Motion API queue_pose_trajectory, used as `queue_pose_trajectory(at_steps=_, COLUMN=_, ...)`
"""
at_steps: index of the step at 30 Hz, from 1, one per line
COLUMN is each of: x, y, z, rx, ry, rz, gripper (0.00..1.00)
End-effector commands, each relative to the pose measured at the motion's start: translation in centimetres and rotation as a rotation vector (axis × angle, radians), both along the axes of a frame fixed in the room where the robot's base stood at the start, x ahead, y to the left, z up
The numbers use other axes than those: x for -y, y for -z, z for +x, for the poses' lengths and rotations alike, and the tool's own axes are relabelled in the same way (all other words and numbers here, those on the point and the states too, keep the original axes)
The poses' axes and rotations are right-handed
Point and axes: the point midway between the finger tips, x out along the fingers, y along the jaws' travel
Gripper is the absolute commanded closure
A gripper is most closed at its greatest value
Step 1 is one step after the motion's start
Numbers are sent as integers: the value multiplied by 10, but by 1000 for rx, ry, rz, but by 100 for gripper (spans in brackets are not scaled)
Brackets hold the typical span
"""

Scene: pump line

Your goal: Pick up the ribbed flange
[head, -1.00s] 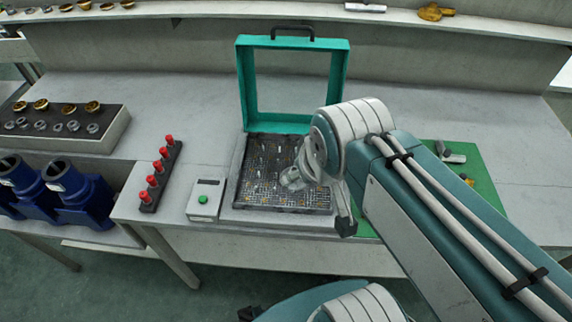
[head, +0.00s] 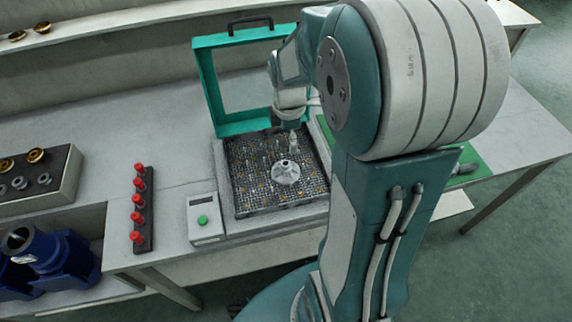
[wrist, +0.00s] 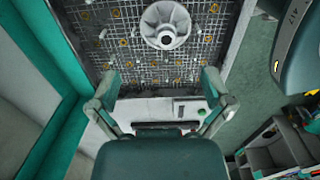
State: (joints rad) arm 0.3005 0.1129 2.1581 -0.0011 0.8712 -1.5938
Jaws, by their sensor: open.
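The ribbed flange (head: 286,172) is a pale grey round part with a raised hub and ribs. It lies on the dark grid bed (head: 249,203) inside the open teal-framed unit. In the wrist view the flange (wrist: 180,39) is near the top, with the dark bore of its hub showing. My gripper (head: 292,139) is above the bed by the flange's far side, pointing down. In the wrist view my gripper (wrist: 161,81) has its fingers wide apart with nothing between them. The flange is beyond the fingertips, towards the top of that picture.
The teal frame (head: 209,91) stands raised behind the bed, close to my arm. A box with a green button (head: 203,221) and a rack of red-topped pegs (head: 143,209) are to the left. Small bits and brass-coloured pieces lie over the bed.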

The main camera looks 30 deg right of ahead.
Motion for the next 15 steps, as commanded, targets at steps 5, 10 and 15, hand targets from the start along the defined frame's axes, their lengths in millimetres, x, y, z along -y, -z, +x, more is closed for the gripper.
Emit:
queue_pose_trajectory(at_steps=5, x=-2, y=30, z=-1, rx=-5, ry=0, rz=0, gripper=0)
queue_pose_trajectory(at_steps=10, x=-1, y=44, z=-1, rx=-1, ry=2, rz=1, gripper=0)
queue_pose_trajectory(at_steps=15, x=-2, y=67, z=-5, rx=-4, ry=3, rz=4, gripper=0)
